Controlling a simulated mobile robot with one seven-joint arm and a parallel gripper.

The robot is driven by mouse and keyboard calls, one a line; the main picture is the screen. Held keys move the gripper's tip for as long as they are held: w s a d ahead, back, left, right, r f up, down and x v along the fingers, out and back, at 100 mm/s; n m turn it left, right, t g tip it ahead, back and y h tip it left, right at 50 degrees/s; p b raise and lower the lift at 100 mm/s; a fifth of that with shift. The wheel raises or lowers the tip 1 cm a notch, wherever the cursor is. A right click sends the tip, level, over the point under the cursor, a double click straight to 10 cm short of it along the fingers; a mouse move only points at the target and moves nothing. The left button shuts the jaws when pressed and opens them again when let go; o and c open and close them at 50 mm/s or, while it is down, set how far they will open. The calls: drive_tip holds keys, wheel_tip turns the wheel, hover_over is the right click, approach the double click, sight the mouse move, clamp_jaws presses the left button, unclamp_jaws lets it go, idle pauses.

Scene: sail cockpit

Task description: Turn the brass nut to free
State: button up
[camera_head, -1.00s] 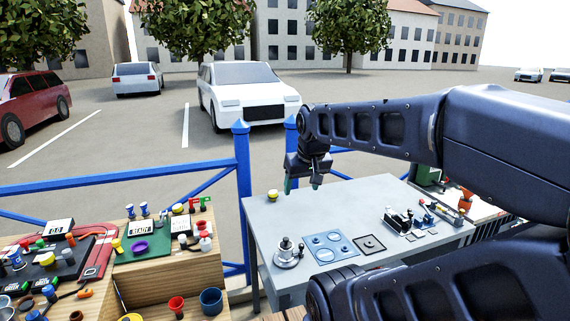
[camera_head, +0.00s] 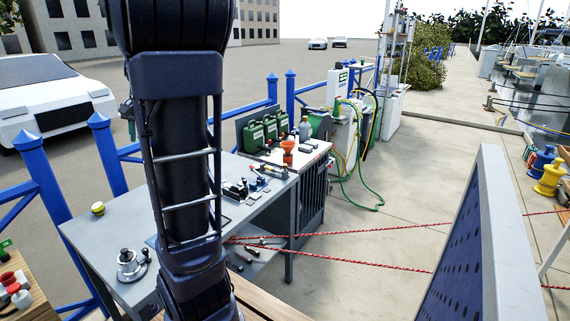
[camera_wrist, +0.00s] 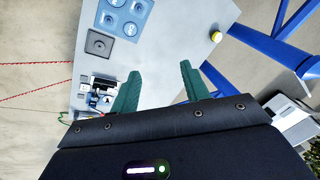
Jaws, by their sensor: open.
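I cannot make out a brass nut in either view. My gripper (camera_wrist: 160,80) shows in the wrist view with its two green fingers apart and nothing between them. It is above the grey workbench (camera_wrist: 175,40), with the fingers pointing across the bench top. In the head view, my arm hides most of the gripper; a small green part shows left of the arm. On the bench, a small black and metal fixture (camera_head: 236,190) shows in the head view; it also shows partly behind a finger in the wrist view (camera_wrist: 103,84). A round metal fitting (camera_head: 130,265) stands at the bench's near left.
A yellow-topped round object (camera_head: 98,208) sits at the bench's left edge. A blue plate (camera_wrist: 125,14) and dark square plate (camera_wrist: 99,42) lie on the bench. Blue railing (camera_head: 105,150) runs behind. Red ropes (camera_head: 340,262) cross at right. Green cans (camera_head: 255,138) stand on a cabinet.

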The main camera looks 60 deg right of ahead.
drive_tip(key=w+d+f+m, duration=0.1)
drive_tip(key=w+d+m, duration=0.2)
drive_tip(key=d, duration=0.5)
drive_tip(key=w+d+f+m, duration=0.1)
drive_tip(key=w+d+m, duration=0.15)
drive_tip(key=d, duration=0.65)
drive_tip(key=m+g, duration=0.3)
drive_tip(key=m, duration=1.3)
hover_over(285, 167)
drive_tip(key=d, duration=0.1)
wheel_tip(285, 167, down, 20)
drive_tip(key=shift+n+h, duration=0.25)
drive_tip(key=shift+h, duration=0.05)
drive_tip(key=f, duration=1)
drive_tip(key=shift+w+f, duration=0.35)
drive_tip(key=c, duration=1)
